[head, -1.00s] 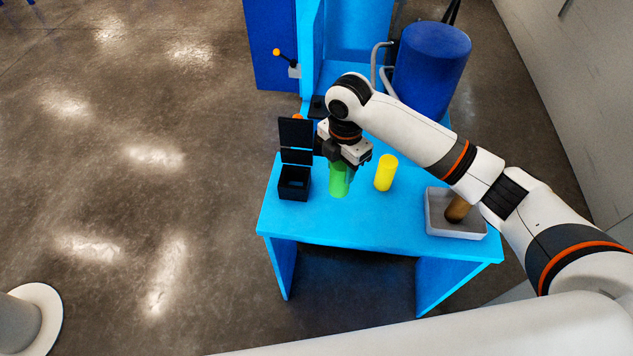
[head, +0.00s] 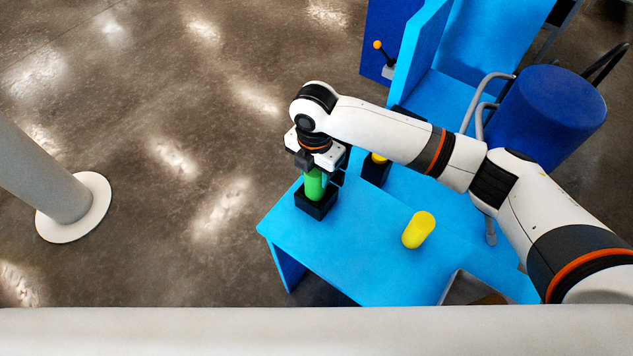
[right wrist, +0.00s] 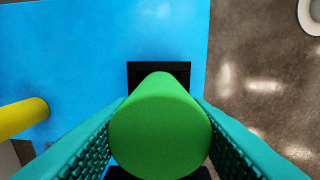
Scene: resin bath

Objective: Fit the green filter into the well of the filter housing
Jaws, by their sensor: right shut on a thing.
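The green filter (head: 314,184) is a plain upright cylinder. My right gripper (head: 316,166) is shut on its upper part, and the wrist view shows the filter (right wrist: 160,135) between both fingers. The black filter housing (head: 316,206) stands near the left edge of the blue table. The filter's lower end is over the housing; in the wrist view the housing's dark square rim (right wrist: 134,74) shows behind it. The filter hides most of the well, so I cannot tell whether its end has entered. My left gripper is not in view.
A yellow cylinder (head: 418,230) stands on the blue table (head: 350,250), right of the housing. A grey tray (head: 452,287) is at the near right. A blue drum (head: 553,115) and a lever with an orange knob (head: 378,45) are farther back. Table between housing and yellow cylinder is clear.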

